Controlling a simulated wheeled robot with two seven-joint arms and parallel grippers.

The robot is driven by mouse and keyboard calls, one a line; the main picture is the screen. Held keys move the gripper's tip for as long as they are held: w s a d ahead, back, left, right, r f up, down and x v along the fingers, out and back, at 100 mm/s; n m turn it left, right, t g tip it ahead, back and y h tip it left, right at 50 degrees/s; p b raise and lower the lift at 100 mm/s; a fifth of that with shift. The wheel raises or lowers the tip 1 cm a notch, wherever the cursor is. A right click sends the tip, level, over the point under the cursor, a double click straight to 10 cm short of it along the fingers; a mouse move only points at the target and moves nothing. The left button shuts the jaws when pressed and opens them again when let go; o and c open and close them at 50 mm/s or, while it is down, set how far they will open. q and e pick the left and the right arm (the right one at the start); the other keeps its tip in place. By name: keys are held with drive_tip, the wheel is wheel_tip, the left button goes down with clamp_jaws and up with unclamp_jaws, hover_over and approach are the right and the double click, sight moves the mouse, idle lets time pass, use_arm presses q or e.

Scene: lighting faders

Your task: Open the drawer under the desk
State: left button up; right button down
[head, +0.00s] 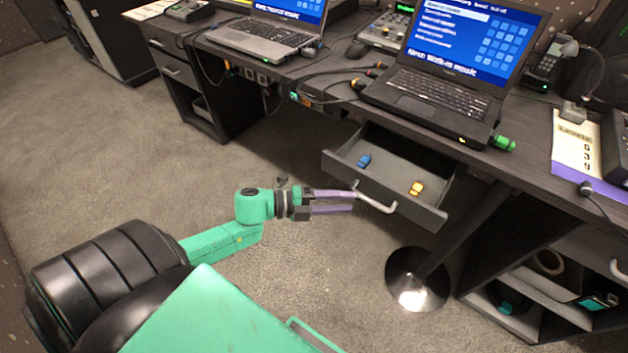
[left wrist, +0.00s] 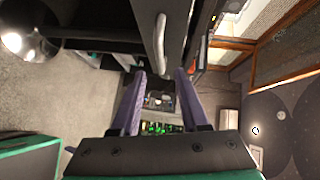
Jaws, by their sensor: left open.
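The dark drawer (head: 408,205) under the desk stands partly pulled out, and its grey inside shows. It holds a small blue object (head: 364,160) and a small yellow object (head: 416,187). A silver bar handle (head: 376,201) is on its front. My left gripper (head: 352,201) is at the left end of the handle, its purple fingers apart. In the left wrist view, the handle (left wrist: 160,48) lies ahead of the open fingers (left wrist: 160,78), in line with the gap. I cannot tell whether they touch. My right gripper is out of view.
The black desk (head: 330,100) carries two laptops, with the nearer laptop (head: 440,80) above the drawer. A round metal foot (head: 417,280) stands on the carpet below. Open shelves (head: 545,290) are at the right. The carpet (head: 110,150) at left is clear.

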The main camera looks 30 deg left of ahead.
use_arm(q)
drive_tip(key=v, duration=0.7)
drive_tip(key=shift+p, duration=0.3)
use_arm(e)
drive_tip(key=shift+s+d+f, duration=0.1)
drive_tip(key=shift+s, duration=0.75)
use_arm(q)
drive_tip(key=shift+a+r, duration=0.1)
